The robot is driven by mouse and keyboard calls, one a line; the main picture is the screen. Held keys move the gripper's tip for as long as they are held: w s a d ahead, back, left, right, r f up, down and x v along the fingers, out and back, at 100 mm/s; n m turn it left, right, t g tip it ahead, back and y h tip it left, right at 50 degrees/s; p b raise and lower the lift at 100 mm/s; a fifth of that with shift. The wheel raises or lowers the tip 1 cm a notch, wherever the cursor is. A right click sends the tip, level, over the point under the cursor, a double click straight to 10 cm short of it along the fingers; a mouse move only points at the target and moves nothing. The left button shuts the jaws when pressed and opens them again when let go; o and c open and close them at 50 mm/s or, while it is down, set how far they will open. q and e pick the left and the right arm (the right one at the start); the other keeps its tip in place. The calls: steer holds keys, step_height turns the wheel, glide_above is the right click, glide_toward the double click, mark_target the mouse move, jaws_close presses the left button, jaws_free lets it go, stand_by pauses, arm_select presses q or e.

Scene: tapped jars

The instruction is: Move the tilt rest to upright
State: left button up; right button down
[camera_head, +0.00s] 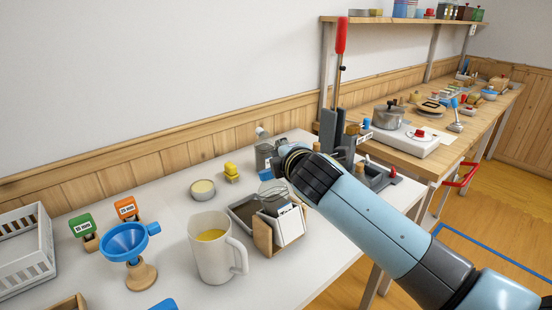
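A wooden stand (265,237) stands on the white table near its front edge. It holds a tilted white panel (289,228), and it looks like the tilt rest, though I cannot be sure. My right gripper (285,158) is beyond and above it, at the end of my light-blue arm coming from the lower right. Its fingertips are small and partly hidden, so I cannot tell whether they are open or touching anything. A grey jar (263,158) is just left of the gripper. A clear glass vessel (271,190) is below it. My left gripper is out of view.
A white mug (213,255) with yellow liquid and a blue funnel (125,241) on a wooden stand are at the left. A red-handled lever (341,38) rises behind my arm. A white crate (22,250) is far left. Clear tabletop lies right of the wooden stand.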

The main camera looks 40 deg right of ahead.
steer(key=shift+s+d+r+m+t+b, duration=0.15)
steer(key=shift+s+t+b, duration=0.2)
steer(key=shift+s+b, duration=0.4)
steer(key=shift+s+r+m+t+b, duration=0.2)
steer(key=shift+s+t+b, duration=0.2)
steer(key=shift+s+b, duration=0.35)
steer(key=shift+s+d+r+m+t+b, duration=0.15)
steer(key=shift+s+t+b, duration=0.2)
steer(key=shift+s+b, duration=0.4)
steer(key=shift+s, duration=0.1)
steer(key=shift+s+a+f, duration=0.1)
steer(key=shift+f, duration=0.05)
